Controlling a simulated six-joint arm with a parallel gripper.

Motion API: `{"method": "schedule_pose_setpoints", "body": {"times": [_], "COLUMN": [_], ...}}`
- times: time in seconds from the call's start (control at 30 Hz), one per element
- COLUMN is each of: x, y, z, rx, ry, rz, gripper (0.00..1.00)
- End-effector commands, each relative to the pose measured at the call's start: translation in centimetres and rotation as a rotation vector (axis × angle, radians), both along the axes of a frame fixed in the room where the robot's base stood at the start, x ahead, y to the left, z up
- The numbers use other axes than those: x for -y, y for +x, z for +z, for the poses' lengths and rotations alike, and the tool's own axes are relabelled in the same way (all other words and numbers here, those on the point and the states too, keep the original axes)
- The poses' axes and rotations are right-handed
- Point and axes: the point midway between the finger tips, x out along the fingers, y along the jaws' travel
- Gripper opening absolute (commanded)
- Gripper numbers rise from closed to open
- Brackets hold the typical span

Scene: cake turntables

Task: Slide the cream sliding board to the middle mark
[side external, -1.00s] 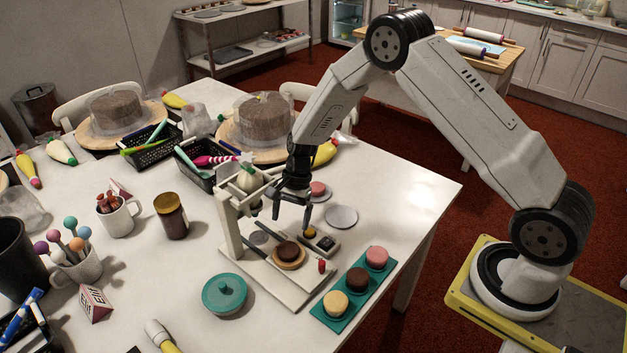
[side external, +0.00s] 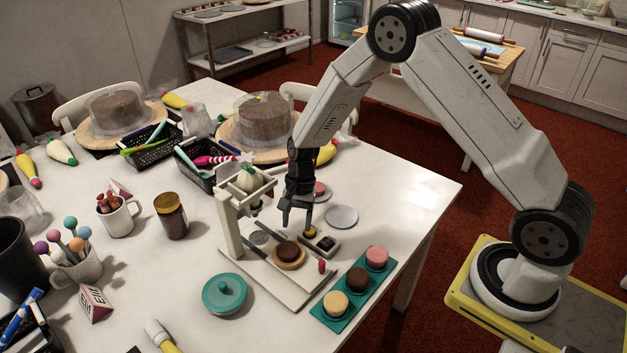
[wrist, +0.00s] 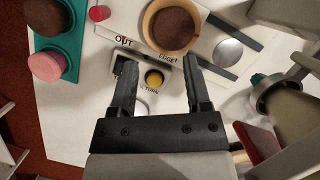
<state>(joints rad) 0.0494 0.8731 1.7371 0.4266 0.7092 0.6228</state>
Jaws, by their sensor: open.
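The cream sliding board (side external: 262,266) lies at the foot of a cream stand (side external: 232,225) on the white table. It carries a brown cake (side external: 286,249) on a round wooden turntable (side external: 291,264) and has a red knob (side external: 321,266) near its right end. In the wrist view the cake (wrist: 173,27) and red knob (wrist: 98,13) show at the top, near the printed words "OUT" and "EDGE". My gripper (side external: 298,222) is open and empty. In the wrist view its fingers (wrist: 160,75) straddle a small box with a yellow button (wrist: 154,78). The middle mark is not clearly visible.
A teal tray (side external: 342,316) with several small cakes lies right of the board. A grey-white disc (side external: 341,216) lies behind the button box.

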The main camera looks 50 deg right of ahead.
Motion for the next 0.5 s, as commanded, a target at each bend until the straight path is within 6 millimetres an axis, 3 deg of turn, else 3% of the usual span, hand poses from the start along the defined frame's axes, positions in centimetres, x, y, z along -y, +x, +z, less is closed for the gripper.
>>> {"method": "schedule_pose_setpoints", "body": {"times": [0.3,0.5], "x": [-0.7,-1.0], "y": [-5.6,-7.9], "z": [1.5,2.3], "rx": [0.158,0.227], "ry": [-0.143,-0.186], "rz": [0.62,0.92], "gripper": [0.62,0.62]}}
